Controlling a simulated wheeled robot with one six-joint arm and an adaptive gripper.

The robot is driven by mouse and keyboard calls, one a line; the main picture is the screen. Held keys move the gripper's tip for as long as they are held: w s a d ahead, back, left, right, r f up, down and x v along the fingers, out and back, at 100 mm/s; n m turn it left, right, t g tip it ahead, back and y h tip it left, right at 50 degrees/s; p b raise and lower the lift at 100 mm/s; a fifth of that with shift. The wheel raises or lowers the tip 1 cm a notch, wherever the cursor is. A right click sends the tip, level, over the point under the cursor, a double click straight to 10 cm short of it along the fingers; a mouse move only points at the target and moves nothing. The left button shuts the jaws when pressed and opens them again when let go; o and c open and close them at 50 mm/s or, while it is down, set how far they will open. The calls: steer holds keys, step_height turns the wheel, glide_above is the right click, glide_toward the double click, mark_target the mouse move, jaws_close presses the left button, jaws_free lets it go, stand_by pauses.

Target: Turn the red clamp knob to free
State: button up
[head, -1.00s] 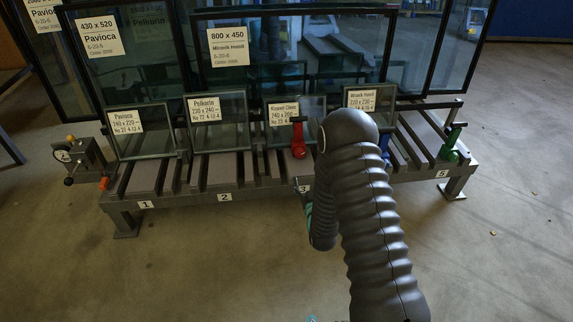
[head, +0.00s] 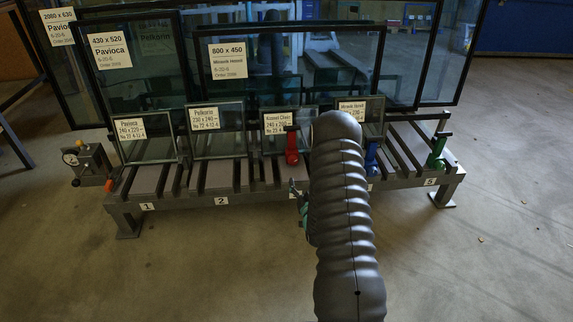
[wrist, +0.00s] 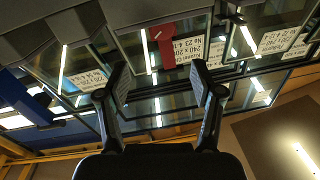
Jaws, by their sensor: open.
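The red clamp knob (head: 292,147) stands at the front of the rack, before the third small glass pane in the head view. In the wrist view its red body (wrist: 168,42) shows at the top centre, beyond the fingertips. My gripper (wrist: 160,85) is open and empty, with its two dark fingers apart and clear of the red clamp. In the head view only a small part of my gripper (head: 299,195) shows, below the red clamp; my arm hides the rest.
A blue clamp (head: 371,157) and a green clamp (head: 437,150) stand to the right on the rack (head: 180,199). Labelled small panes and larger framed glass (head: 300,70) stand behind. A device with an orange knob (head: 88,163) sits at the left. The front floor is clear.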

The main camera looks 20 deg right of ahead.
mark_target(294, 161)
steer(key=x, duration=1.2)
steer(key=shift+a+b, duration=0.2)
steer(key=shift+b, duration=0.15)
steer(key=c, duration=1.1)
steer(key=shift+a, duration=0.15)
steer(key=shift+c, duration=0.2)
steer(key=shift+w, duration=0.1)
